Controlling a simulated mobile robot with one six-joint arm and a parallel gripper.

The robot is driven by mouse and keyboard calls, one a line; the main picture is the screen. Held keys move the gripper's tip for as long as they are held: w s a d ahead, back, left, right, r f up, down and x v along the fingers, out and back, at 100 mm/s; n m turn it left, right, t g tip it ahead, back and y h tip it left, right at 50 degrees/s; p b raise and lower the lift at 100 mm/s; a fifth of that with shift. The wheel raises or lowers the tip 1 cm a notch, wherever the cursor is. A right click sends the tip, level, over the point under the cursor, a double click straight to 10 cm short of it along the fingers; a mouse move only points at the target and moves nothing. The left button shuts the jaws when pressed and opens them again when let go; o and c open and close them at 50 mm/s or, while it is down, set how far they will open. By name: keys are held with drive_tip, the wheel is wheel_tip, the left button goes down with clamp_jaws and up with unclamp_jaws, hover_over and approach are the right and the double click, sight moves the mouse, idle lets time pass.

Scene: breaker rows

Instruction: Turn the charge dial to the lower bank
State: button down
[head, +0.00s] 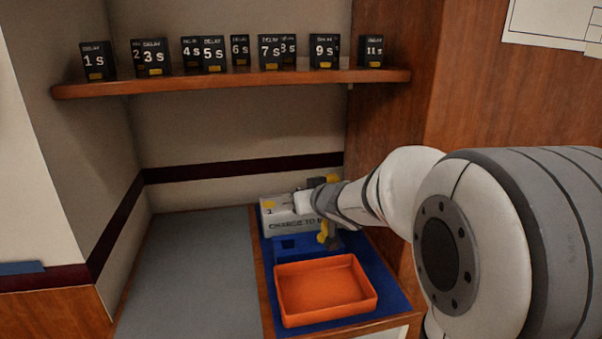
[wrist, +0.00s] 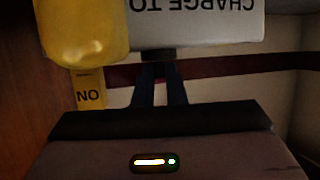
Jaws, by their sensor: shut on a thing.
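The charge unit is a pale grey box (head: 290,214) on the blue mat, lettered "CHARGE TO"; the rest of the lettering is hidden behind my arm. In the wrist view its panel (wrist: 205,25) appears upside down at the top. My gripper (wrist: 158,74) reaches up to the panel edge, its dark fingers close together and shut on the charge dial (wrist: 158,55). Only a small dark part of the dial shows between the fingertips. I cannot tell which bank the dial points to. In the head view my arm covers the dial.
A yellow part (wrist: 82,32) and a yellow "NO" tag (wrist: 90,95) are close beside my fingers. An orange tray (head: 280,317) stands in front of the unit. Several black delay blocks (head: 153,57) line the shelf (head: 200,84). The grey counter (head: 190,275) is clear.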

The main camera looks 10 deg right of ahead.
drive_tip(key=shift+w+d+r+n+g+y+p, duration=0.15)
drive_tip(key=shift+n+y+p, duration=0.45)
drive_tip(key=shift+p, duration=0.85)
drive_tip(key=shift+s+d+r+n+g+y+p, duration=0.2)
drive_tip(key=shift+n+y+p, duration=0.35)
drive_tip(key=shift+p, duration=0.85)
drive_tip(key=p, duration=0.1)
drive_tip(key=n+y+p, duration=0.1)
drive_tip(key=shift+w+g+y+p, duration=0.2)
drive_tip(key=shift+g+y+p, duration=0.05)
drive_tip(key=shift+p, duration=0.15)
drive_tip(key=shift+f+n+p, duration=0.15)
drive_tip(key=shift+n+p, duration=0.1)
drive_tip(key=shift+p, duration=0.05)
drive_tip(key=c, duration=1.5)
unclamp_jaws()
drive_tip(key=shift+f, duration=0.1)
wheel_tip(320, 180, up, 10)
drive_tip(key=p, duration=0.3)
drive_tip(key=shift+d, duration=0.1)
